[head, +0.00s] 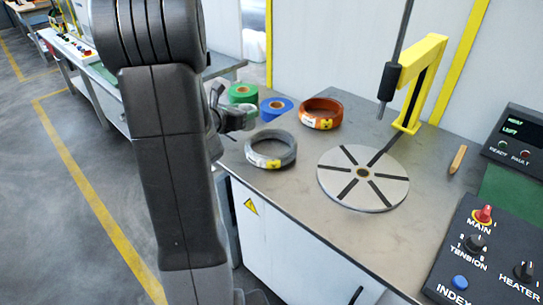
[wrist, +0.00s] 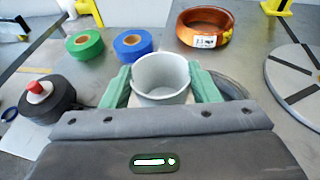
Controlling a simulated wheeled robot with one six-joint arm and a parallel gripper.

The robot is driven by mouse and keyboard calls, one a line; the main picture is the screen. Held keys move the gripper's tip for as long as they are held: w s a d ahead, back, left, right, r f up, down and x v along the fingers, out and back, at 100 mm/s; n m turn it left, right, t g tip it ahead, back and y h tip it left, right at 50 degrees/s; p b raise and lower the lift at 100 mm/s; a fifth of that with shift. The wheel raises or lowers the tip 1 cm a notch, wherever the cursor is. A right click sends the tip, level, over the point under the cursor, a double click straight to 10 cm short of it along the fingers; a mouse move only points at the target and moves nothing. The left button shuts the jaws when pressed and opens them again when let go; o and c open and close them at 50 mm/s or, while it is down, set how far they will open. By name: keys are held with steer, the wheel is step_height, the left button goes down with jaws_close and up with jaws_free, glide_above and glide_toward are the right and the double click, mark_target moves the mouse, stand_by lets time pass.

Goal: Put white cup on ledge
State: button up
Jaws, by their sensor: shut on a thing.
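A white cup (wrist: 162,90) stands open end up between the two green fingers of my gripper (wrist: 160,86) in the wrist view. The fingers press on its left and right sides, so my gripper is shut on the cup. In the head view my arm covers most of the gripper, and I cannot make out the cup there. No surface in view can be told for certain as the ledge.
The bench holds a green tape roll (head: 242,93), a blue tape roll (head: 276,108), an orange coil (head: 321,113), a grey coil (head: 271,149) and a slotted turntable (head: 363,178). A yellow post (head: 418,85) rises behind. A control panel (head: 490,250) fills the right front.

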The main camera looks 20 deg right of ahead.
steer(key=s+d+r+m+g+h, duration=0.1)
steer(key=s+d+m+g, duration=0.1)
steer(key=s+d, duration=0.3)
steer(key=b, duration=0.1)
glide_above(268, 154)
step_height(268, 154, down, 5)
steer(key=shift+f, duration=2.2)
steer(key=shift+f+b, duration=0.25)
steer(key=shift+b, duration=0.3)
steer(key=o, duration=1)
steer(key=shift+a+r, duration=0.1)
steer(key=shift+o, duration=0.2)
steer(key=shift+r, duration=0.15)
